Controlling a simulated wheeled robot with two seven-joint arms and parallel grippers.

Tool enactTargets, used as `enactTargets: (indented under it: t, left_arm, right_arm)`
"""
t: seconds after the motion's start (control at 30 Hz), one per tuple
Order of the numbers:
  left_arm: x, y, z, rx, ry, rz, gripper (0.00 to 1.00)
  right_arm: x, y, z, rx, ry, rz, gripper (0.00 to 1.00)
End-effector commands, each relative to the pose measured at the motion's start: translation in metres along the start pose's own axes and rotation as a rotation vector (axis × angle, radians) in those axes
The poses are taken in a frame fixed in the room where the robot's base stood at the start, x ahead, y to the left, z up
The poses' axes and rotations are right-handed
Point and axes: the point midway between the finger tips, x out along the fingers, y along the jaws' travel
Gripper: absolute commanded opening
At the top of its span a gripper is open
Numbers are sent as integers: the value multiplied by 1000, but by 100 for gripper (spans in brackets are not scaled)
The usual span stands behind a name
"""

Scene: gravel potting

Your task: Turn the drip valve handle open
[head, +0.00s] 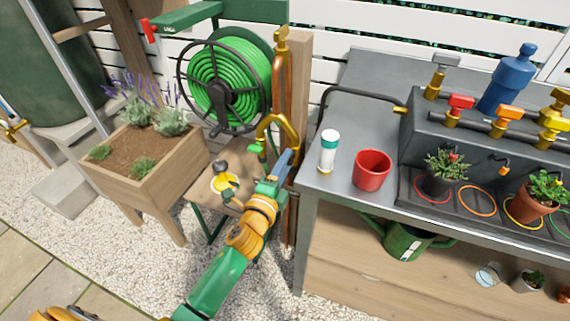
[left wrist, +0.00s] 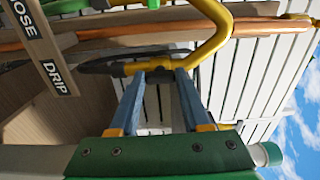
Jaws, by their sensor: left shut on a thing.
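My left gripper (head: 285,160) reaches up to the brass-yellow pipework beside the copper riser, left of the grey bench. The bar lies across between the fingertips, next to a curved yellow pipe (left wrist: 222,38). That pipe also shows in the head view as a yellow arch (head: 280,118). The fingers hide most of the handle in the head view. My right gripper is out of view.
A green hose reel (head: 225,85) stands behind and left of the gripper. A wooden planter (head: 150,165) is further left. The bench holds a white bottle (head: 328,155), a red cup (head: 371,170) and a valve manifold (head: 445,145). Gravel covers the ground.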

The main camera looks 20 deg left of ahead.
Motion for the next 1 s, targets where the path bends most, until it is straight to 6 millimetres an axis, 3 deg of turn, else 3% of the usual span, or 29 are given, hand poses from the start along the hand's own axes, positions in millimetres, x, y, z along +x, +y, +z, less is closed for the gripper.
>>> enactTargets:
  t: [0.4, 0.43, 0.5, 0.53, 0.83, 1.0]
  left_arm:
    - [0, 1, 0, -8, 1, 2, 0]
    - [0, 1, 0, -8, 1, 2, 56]
    - [0, 1, 0, -7, 0, 2, 74]
    - [0, 1, 0, -7, 0, 2, 78]
    - [-3, 1, 0, -6, 0, 2, 78]
    - [-31, 1, 0, -6, 0, 3, 78]
  right_arm:
    - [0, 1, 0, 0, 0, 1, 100]
    - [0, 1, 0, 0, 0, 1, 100]
    - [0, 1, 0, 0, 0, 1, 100]
    - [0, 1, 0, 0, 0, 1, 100]
    - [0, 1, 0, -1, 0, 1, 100]
    - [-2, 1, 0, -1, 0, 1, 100]
